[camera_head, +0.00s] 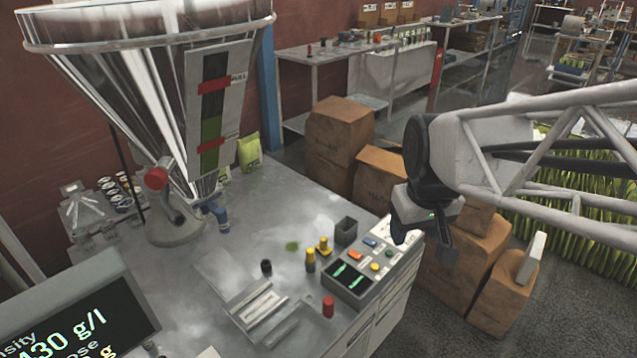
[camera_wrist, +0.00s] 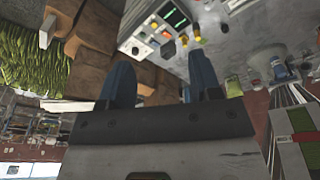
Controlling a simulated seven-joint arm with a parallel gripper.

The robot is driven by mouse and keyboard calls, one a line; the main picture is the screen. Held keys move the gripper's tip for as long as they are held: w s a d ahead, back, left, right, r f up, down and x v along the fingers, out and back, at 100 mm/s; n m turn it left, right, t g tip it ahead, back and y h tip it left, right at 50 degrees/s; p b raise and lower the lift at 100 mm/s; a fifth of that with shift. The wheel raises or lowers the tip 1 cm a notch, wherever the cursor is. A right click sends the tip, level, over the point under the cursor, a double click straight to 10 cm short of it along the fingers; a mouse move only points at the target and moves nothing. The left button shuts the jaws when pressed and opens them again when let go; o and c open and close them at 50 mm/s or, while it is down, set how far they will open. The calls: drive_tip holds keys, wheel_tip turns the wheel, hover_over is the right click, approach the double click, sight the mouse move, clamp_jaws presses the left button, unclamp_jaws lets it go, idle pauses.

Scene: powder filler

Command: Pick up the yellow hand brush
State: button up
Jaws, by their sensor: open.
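I cannot make out a yellow hand brush in either view. Small yellow pieces (camera_head: 310,260) stand on the grey bench near its control panel, but they look like knobs or weights. My gripper (camera_head: 424,238) hangs to the right of the bench, beyond the control panel and in front of cardboard boxes. In the wrist view my gripper (camera_wrist: 162,80) is open, with its two blue-grey fingers apart and nothing between them.
A steel hopper (camera_head: 130,85) stands at the back left of the bench (camera_head: 265,205). The control panel (camera_head: 370,265) lines its right edge, beside a dark open box (camera_head: 346,231). A display (camera_head: 75,315) fills the lower left. Cardboard boxes (camera_head: 340,128) stand behind.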

drive_tip(key=w+a+f+n, duration=0.2)
drive_tip(key=w+f+n, duration=0.15)
drive_tip(key=w, duration=1.05)
drive_tip(key=n+g, duration=0.2)
drive_tip(key=n, duration=0.7)
hover_over(324, 239)
wheel_tip(324, 239, down, 37)
drive_tip(key=shift+r, duration=0.1)
drive_tip(key=shift+w+f+n, duration=0.2)
drive_tip(key=shift+f+n, duration=0.05)
drive_tip(key=shift+f, duration=0.15)
drive_tip(key=shift+f, duration=1.3)
drive_tip(key=shift+s+f, duration=0.15)
drive_tip(key=shift+f, duration=2.45)
